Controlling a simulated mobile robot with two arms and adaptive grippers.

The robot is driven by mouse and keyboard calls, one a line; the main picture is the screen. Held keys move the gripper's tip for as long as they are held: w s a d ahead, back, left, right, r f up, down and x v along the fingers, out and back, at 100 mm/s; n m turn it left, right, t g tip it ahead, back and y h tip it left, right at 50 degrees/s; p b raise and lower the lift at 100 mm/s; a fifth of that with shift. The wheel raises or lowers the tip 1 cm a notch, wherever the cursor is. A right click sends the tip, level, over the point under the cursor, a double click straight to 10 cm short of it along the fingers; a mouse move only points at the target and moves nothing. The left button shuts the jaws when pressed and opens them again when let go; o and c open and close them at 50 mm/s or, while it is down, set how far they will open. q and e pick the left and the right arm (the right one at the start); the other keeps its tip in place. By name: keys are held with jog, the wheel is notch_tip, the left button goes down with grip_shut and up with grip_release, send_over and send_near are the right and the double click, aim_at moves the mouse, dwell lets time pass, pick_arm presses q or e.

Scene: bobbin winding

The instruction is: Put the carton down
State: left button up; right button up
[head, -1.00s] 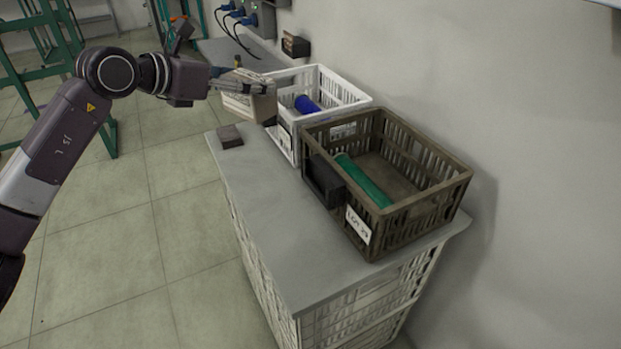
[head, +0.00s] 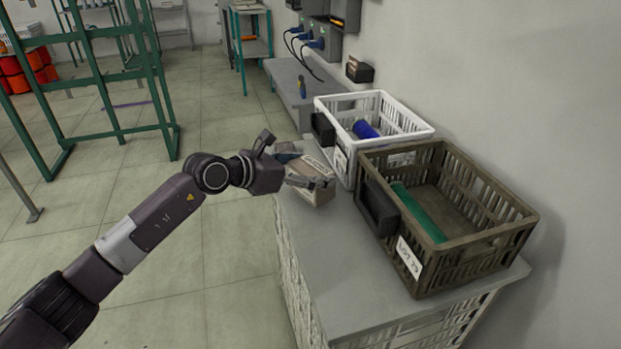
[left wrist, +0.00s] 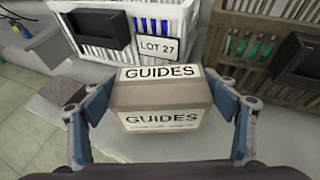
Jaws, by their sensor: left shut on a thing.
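The carton (head: 322,193) is a small tan box with white labels reading "GUIDES"; it shows clearly in the left wrist view (left wrist: 160,98). My left gripper (head: 308,180) is shut on it, with one blue-padded finger at each side in the left wrist view. The carton is over the far part of the grey counter top (head: 345,270), in front of the white crate. I cannot tell whether its underside touches the counter. My right gripper is not in view.
The white crate (head: 405,112), labelled LOT 27, holds a blue roll (head: 366,129). The brown crate (head: 480,250) beside it holds a green roll (head: 418,212). A dark block (left wrist: 62,92) lies left of the carton. The near counter top is clear.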

pick_arm(q)
notch_tip(320, 180, down, 2)
jog(key=shift+f, duration=0.2)
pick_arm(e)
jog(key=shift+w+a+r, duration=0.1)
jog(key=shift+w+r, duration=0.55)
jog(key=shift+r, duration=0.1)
pick_arm(q)
jog(key=shift+f, duration=0.1)
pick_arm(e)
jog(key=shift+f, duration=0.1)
pick_arm(q)
jog(key=o, duration=1.3)
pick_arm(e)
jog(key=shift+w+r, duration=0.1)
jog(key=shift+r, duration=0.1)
